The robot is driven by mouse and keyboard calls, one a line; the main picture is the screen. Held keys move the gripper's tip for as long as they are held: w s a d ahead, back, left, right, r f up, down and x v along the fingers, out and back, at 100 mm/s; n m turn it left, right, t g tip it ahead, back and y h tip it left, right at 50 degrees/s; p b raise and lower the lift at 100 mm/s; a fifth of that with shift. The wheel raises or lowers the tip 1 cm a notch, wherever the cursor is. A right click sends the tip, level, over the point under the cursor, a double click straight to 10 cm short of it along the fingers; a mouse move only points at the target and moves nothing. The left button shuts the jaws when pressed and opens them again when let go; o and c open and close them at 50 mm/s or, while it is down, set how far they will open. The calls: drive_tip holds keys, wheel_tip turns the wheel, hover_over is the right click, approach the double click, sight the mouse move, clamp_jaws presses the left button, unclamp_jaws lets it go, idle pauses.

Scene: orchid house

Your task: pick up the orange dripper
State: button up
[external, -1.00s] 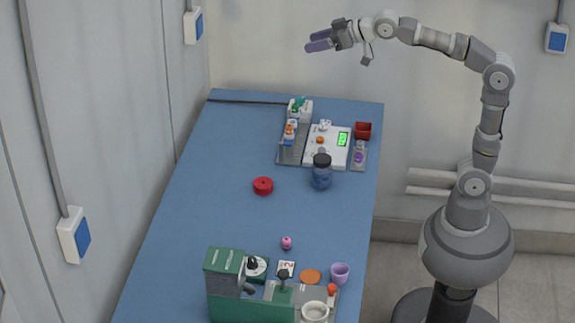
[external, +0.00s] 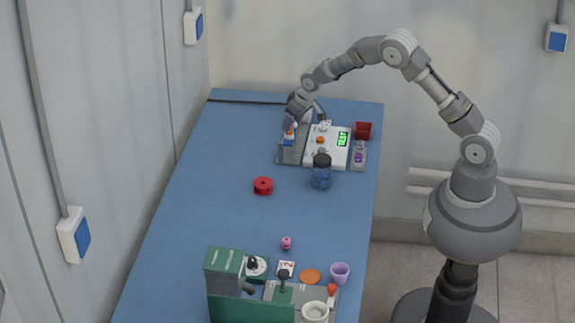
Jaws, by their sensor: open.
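Another small orange piece (external: 320,140) lies on the white scale (external: 314,160).
A dark blue jar (external: 321,172) stands in front of the scale; a red box (external: 363,130) is at its right. A red round item (external: 263,186) lies mid-table. A green machine (external: 225,270), purple cup (external: 340,273) and orange disc (external: 310,277) are near the front. Mid-table is mostly clear.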

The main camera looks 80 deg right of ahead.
drive_tip(key=x, duration=0.3)
drive_tip(key=shift+r, duration=0.2)
clamp_jaws()
drive_tip(key=shift+r, duration=0.1)
